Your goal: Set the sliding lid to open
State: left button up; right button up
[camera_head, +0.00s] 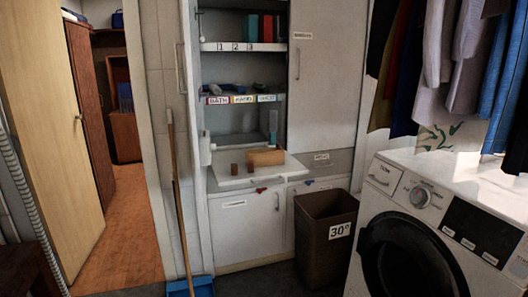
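A tan wooden box-like block (265,157) lies on the white pull-out counter (225,184) in the cabinet niche. It is small in the picture, and I cannot make out a sliding lid on it or tell whether one is open or shut. Two small brown upright pieces (234,169) stand to its left on the same counter. Neither of my grippers shows in the head view.
Shelves (245,46) with labelled edges are above the counter. A brown basket (325,235) marked 30° stands right of the lower cabinet. A washing machine (410,200) fills the lower right, with clothes hanging above. A broom (176,190) and blue dustpan (192,288) stand left.

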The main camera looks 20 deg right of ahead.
aim_at(278, 148)
jog(key=i+l, duration=0.2)
jog(key=i, duration=0.25)
jog(key=i+l+u, duration=0.1)
jog(key=i, duration=0.4)
